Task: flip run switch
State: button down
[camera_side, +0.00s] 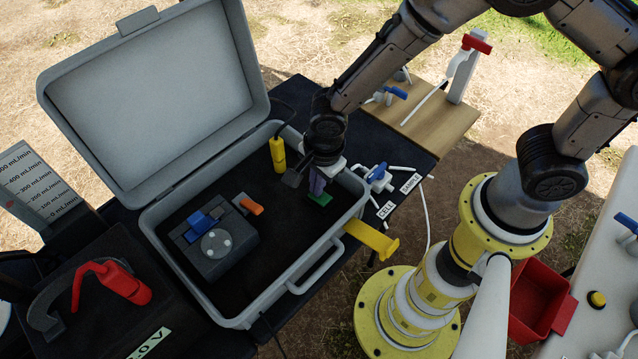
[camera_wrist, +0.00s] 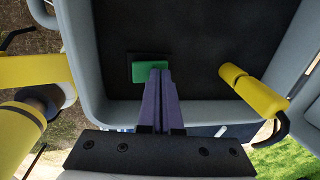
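A green rocker-like piece on a black base, which looks like the run switch (camera_side: 322,200), is in the right part of the open grey case (camera_side: 352,216). In the wrist view the green switch (camera_wrist: 149,73) lies just beyond my fingertips. My gripper (camera_side: 317,190) points down into the case over the switch. In the wrist view the purple fingers of my gripper (camera_wrist: 160,72) are together with nothing between them. The tips overlap the near right edge of the switch; I cannot tell whether they touch it. No label on the switch can be read.
A yellow cylinder (camera_side: 278,154) with a black cable stands in the case and shows in the wrist view (camera_wrist: 255,92). The raised lid (camera_side: 160,90) stands behind. A yellow bracket (camera_side: 372,240) sits outside the case.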

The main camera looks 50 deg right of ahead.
jog(key=shift+s+f, duration=0.3)
jog(key=shift+s, duration=0.05)
jog(key=shift+s+d, duration=0.15)
jog(key=shift+s, duration=0.7)
notch_tip(320, 180, up, 14)
jog(key=s, duration=0.1)
jog(key=shift+r, duration=0.15)
jog(key=shift+s, duration=0.1)
